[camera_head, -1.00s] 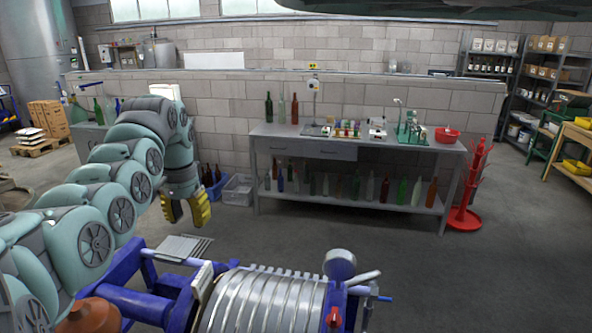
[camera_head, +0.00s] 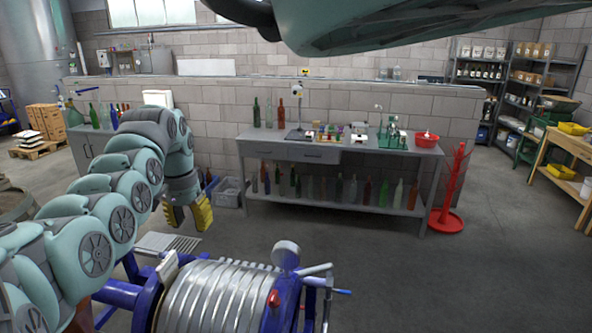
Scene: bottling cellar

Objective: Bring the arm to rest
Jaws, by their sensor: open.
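My arm (camera_head: 115,195) comes in from the lower left, arches up and bends down at its far end. My gripper (camera_head: 188,216) hangs from it with yellow-padded fingers pointing down at the floor. The fingers are apart and nothing is between them. The gripper is in the air above and behind the blue-framed filter press, apart from the workbench.
A filter press (camera_head: 215,297) with metal plates and a gauge stands close in front. A workbench (camera_head: 345,151) with bottles and small equipment stands against the block wall. A red bottle rack (camera_head: 450,195) is at its right end. Open floor (camera_head: 480,270) lies to the right.

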